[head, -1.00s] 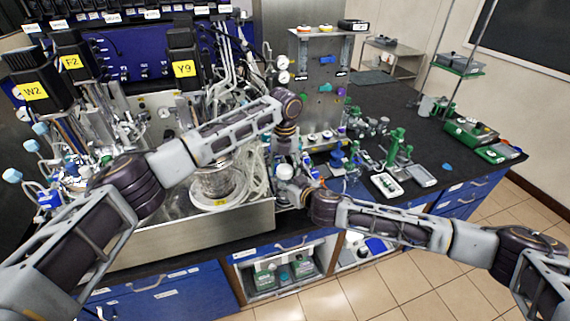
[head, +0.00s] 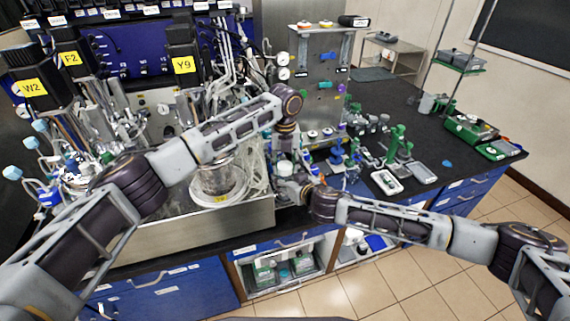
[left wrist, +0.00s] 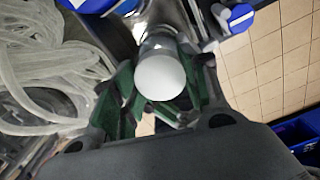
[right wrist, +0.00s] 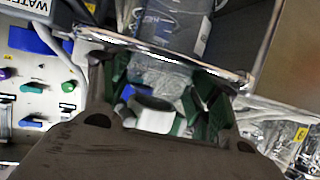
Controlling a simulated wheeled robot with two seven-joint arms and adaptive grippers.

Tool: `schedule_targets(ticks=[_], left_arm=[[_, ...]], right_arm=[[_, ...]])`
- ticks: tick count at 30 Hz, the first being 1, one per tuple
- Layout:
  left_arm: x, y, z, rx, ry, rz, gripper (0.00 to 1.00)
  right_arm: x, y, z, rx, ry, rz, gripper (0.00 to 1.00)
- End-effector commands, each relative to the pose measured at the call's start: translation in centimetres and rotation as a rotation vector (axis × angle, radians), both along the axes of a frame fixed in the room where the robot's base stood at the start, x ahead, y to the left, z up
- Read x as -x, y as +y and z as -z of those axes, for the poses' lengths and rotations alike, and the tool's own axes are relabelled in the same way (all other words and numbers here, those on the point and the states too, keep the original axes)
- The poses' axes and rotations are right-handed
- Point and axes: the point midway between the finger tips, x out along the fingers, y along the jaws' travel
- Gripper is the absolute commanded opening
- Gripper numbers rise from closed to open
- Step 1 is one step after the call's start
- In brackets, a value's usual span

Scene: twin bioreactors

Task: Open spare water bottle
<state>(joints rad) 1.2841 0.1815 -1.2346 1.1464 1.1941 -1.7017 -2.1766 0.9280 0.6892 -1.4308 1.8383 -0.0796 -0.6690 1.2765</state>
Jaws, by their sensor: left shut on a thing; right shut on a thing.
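The spare water bottle shows in part between my two grippers in the head view, with its white cap (head: 284,168) at the top. In the left wrist view the round white cap (left wrist: 160,78) sits between the green-padded fingers of my left gripper (left wrist: 160,100), which is shut on it. In the right wrist view my right gripper (right wrist: 165,95) is shut around the clear bottle body (right wrist: 160,82), below the left gripper. The arms hide most of the bottle in the head view.
The metal tray (head: 180,232) with glass vessels and coiled tubing is close on the left. A panel with knobs (head: 318,85) stands behind. Green tools and small trays (head: 386,182) lie on the black bench to the right. Open shelves are below.

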Motion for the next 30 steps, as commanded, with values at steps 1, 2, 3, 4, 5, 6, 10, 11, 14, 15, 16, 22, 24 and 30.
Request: schedule_targets(ticks=[1,2,3,4,5,6,10,11,14,15,16,22,24,30], left_arm=[[0.09,-0.13,0.04,0.002,0.002,-0.034,0.15],[0.09,-0.14,0.04,0.003,0.003,-0.055,0.15],[0.09,-0.14,0.03,0.003,0.002,-0.08,0.15],[0.08,-0.14,0.03,0.002,0.002,-0.098,0.15],[0.07,-0.13,0.02,0.002,0.001,-0.112,0.15],[0.05,-0.11,0.0,0.002,0.001,-0.128,0.15],[0.04,-0.09,-0.03,0.002,0.001,-0.149,0.15],[0.04,-0.09,-0.03,0.002,0.001,-0.149,0.15],[0.04,-0.09,-0.03,0.002,0.001,-0.148,0.15],[0.04,-0.1,-0.03,0.002,0.001,-0.147,0.15],[0.04,-0.09,-0.03,0.002,0.001,-0.147,0.15],[0.03,-0.07,-0.02,0.002,0.001,-0.147,0.66],[0.03,-0.07,-0.02,0.002,0.001,-0.147,0.66],[0.02,-0.08,-0.04,0.002,0.0,-0.146,0.66]], right_arm=[[0.02,0.02,0.02,0.0,0.0,-0.001,0.0],[0.02,0.02,0.02,0.0,0.0,-0.001,0.0],[0.02,0.02,0.02,0.0,0.0,-0.001,0.0],[0.02,0.02,0.02,0.0,0.0,-0.001,0.0],[0.02,0.02,0.02,0.0,0.0,-0.001,0.0],[0.02,0.02,0.02,0.0,0.0,-0.001,0.0],[0.02,0.02,0.01,0.0,0.0,-0.001,0.0],[0.02,0.02,0.02,0.0,0.0,-0.001,0.0],[0.02,0.04,0.02,0.0,0.0,-0.001,0.0],[0.02,0.04,0.02,0.0,0.0,-0.001,0.0],[0.02,0.04,0.02,0.0,0.0,-0.001,0.0],[0.01,0.04,0.01,0.0,0.0,-0.001,0.0],[0.02,0.03,0.01,0.0,0.0,-0.001,0.0],[0.04,0.06,0.01,0.0,0.0,-0.001,0.0]])
